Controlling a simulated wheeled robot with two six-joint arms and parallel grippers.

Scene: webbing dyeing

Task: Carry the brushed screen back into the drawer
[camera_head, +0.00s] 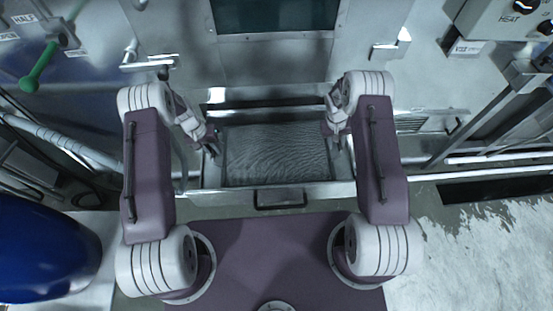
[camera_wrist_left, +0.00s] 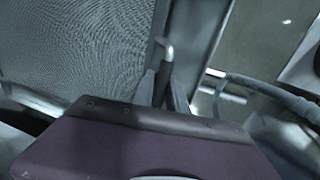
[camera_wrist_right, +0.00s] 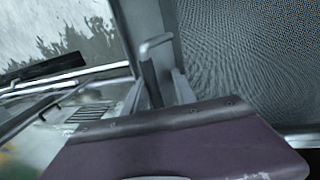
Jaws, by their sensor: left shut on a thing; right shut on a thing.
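The screen (camera_head: 275,155) is a grey rippled mesh in a flat frame, lying level over the open drawer (camera_head: 240,197). From the head view I cannot tell whether it rests inside the drawer or hangs just above it. My left gripper (camera_head: 214,145) is shut at the screen's left side, and my right gripper (camera_head: 333,132) at its right side. In the left wrist view, the fingers (camera_wrist_left: 162,88) close on a bent metal handle (camera_wrist_left: 167,50) by the mesh (camera_wrist_left: 80,50). The right wrist view shows a matching handle (camera_wrist_right: 155,43) between the fingers (camera_wrist_right: 163,85).
The drawer's front has a dark handle (camera_head: 281,198), close to my purple base. A metal cabinet with a dark window (camera_head: 277,15) stands behind. A blue drum (camera_head: 40,248) is at the lower left. A green-handled lever (camera_head: 42,68) is at the upper left. Wet floor lies at the right.

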